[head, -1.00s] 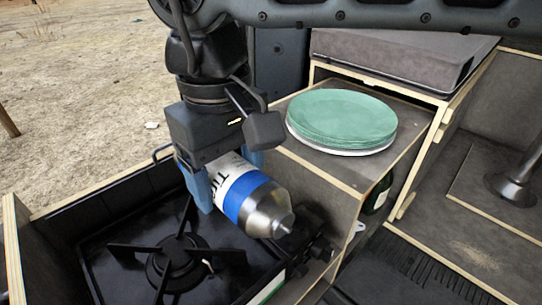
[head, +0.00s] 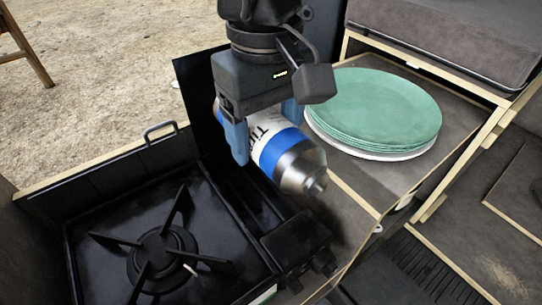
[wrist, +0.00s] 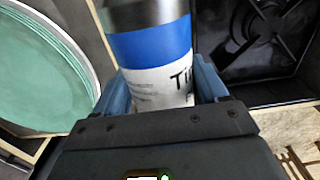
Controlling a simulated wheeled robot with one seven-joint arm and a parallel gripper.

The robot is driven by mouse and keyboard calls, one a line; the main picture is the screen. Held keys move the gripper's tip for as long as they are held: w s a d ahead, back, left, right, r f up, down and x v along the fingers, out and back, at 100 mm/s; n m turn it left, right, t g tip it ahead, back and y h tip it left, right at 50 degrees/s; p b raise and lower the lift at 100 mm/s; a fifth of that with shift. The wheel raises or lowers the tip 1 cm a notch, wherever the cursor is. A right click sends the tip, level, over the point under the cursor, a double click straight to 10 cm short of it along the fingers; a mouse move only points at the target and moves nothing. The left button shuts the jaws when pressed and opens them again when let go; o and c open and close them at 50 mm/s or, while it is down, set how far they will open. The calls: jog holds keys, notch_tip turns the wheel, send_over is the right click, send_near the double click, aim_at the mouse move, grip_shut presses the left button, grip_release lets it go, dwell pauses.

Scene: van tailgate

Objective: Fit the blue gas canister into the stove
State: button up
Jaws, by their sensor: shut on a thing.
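The gas canister (head: 279,153) is white with a blue band and a bare metal shoulder and nozzle. My gripper (head: 268,140) is shut around its body and holds it tilted, nozzle end toward the lower right, above the right side of the stove. The canister also fills the middle of the wrist view (wrist: 150,47), between the blue fingers. The stove (head: 100,232) is black, with one burner (head: 162,256) at its left. Its right-hand compartment (head: 238,205) shows as a dark opening, partly hidden beneath the canister. The stove's knobs are at its front right.
A stack of green plates (head: 375,108) on a white plate stands on the wooden shelf (head: 400,172) close to the right of the canister. A wooden-edged wall (head: 95,172) with a metal handle runs behind the stove.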

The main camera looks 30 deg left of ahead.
jog(key=shift+w+a+f+b, duration=0.25)
jog(key=shift+a+f+b, duration=0.4)
jog(key=shift+f, duration=1.25)
jog(key=shift+w+a+f+b, duration=0.2)
jog(key=shift+a+f+b, duration=0.4)
jog(key=shift+f, duration=1.35)
jog(key=shift+w+a+f+b, duration=0.25)
jog(key=shift+a+f+b, duration=0.4)
jog(key=shift+f, duration=1.25)
jog(key=shift+a+f+b, duration=0.15)
jog(key=shift+f+b, duration=0.15)
jog(key=shift+f, duration=0.4)
grip_shut()
jog(key=shift+w+a+f+b, duration=0.15)
jog(key=shift+f+b, duration=0.2)
jog(key=shift+f, duration=0.4)
jog(key=shift+s+a+f+b, duration=0.1)
jog(key=shift+f+b, duration=0.2)
jog(key=shift+f, duration=0.4)
jog(key=shift+f+b, duration=0.6)
jog(key=shift+f, duration=0.1)
jog(key=o, duration=1.3)
grip_release()
jog(key=shift+f, duration=0.1)
jog(key=shift+o, duration=0.2)
notch_tip(320, 180, up, 9)
jog(key=shift+f, duration=0.2)
